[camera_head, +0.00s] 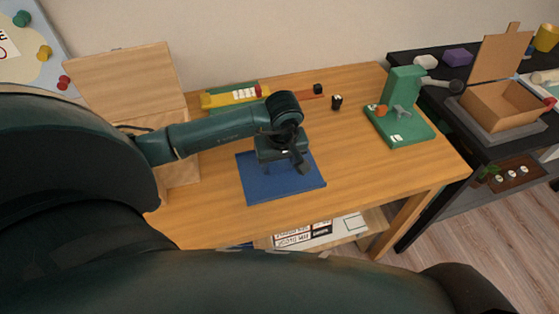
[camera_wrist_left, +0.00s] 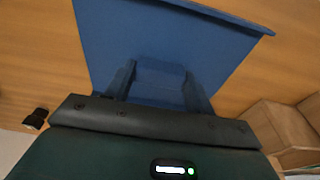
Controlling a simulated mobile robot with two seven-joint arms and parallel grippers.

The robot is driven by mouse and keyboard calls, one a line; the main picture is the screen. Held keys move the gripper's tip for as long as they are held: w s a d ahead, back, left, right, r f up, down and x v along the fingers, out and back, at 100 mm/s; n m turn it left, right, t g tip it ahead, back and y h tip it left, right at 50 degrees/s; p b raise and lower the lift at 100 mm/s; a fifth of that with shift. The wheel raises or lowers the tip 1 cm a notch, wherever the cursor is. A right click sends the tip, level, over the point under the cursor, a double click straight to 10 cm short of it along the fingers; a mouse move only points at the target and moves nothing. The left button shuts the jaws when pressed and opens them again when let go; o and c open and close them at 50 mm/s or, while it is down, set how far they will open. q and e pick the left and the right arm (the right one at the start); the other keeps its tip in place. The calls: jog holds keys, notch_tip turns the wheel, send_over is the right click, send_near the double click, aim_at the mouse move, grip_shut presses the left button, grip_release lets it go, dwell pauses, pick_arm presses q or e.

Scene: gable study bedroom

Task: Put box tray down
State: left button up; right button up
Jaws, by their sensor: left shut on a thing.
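A flat blue tray (camera_head: 257,188), which I take to be the box tray, is over the front middle of the wooden desk. It fills much of the left wrist view (camera_wrist_left: 110,35), where a thin raised edge shows. My left gripper (camera_head: 296,166) reaches over the tray from the left, pointing down. In the left wrist view its fingers (camera_wrist_left: 158,85) are shut on a blue raised part that looks like part of the tray. I cannot tell if the tray's underside touches the desk. My right gripper is not in view.
A wooden box with a raised lid (camera_head: 130,80) stands on the desk's left. A green stand (camera_head: 404,90) is at the right, and a yellow holder (camera_head: 222,99) at the back. An open cardboard box (camera_head: 500,105) is on the dark table. Bare desk lies right of the tray.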

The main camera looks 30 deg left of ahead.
pick_arm(q)
jog(key=shift+f, duration=0.15)
jog(key=o, duration=1.1)
jog(key=shift+c, duration=0.2)
notch_tip(320, 180, up, 12)
jog(key=s+d, duration=0.1)
jog(key=shift+d, duration=0.2)
jog(key=shift+s, duration=0.1)
